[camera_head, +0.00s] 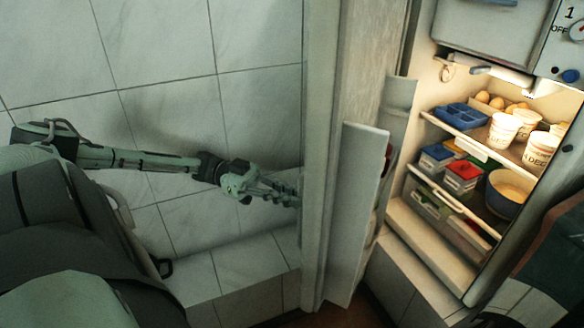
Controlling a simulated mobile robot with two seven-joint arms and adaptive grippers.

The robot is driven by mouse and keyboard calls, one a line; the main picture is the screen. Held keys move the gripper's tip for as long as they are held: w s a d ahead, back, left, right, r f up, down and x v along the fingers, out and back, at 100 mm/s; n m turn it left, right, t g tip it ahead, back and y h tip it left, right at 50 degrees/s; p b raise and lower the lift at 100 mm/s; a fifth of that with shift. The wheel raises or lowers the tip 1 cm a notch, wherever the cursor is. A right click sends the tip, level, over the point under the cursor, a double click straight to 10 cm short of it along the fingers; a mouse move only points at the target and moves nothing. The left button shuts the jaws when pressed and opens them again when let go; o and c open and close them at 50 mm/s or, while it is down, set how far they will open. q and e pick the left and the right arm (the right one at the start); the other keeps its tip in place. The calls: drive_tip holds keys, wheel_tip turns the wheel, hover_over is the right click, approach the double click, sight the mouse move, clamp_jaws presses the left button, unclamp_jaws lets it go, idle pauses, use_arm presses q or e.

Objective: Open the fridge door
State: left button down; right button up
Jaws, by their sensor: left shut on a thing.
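The fridge door (358,70) stands open, swung out towards the left and seen nearly edge-on, with its inner door shelf (356,205) facing right. The lit fridge interior (400,222) shows to its right. My left gripper (290,199) reaches in from the left to the outer side of the door. Its fingers are shut on the door at its near edge; the exact spot of contact, likely a handle, is hard to make out. My right gripper is not in view.
Inside the fridge, shelves hold a blue tray (461,116), eggs, white cups (503,130), lidded boxes (463,176) and a bowl (508,192). A tiled wall (160,45) and tiled ledge (238,272) lie behind and below my left arm.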

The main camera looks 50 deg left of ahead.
use_arm(q)
drive_tip(key=shift+w+a+r, duration=0.25)
drive_tip(key=shift+w+a, duration=0.05)
drive_tip(key=shift+w, duration=0.2)
drive_tip(key=c, duration=1.6)
unclamp_jaws()
drive_tip(key=shift+w, duration=0.1)
drive_tip(key=shift+o, duration=0.2)
drive_tip(key=shift+d+f, duration=0.1)
drive_tip(key=shift+d, duration=0.05)
drive_tip(key=shift+s+f, duration=0.1)
drive_tip(key=shift+s, duration=0.1)
wheel_tip(320, 180, up, 10)
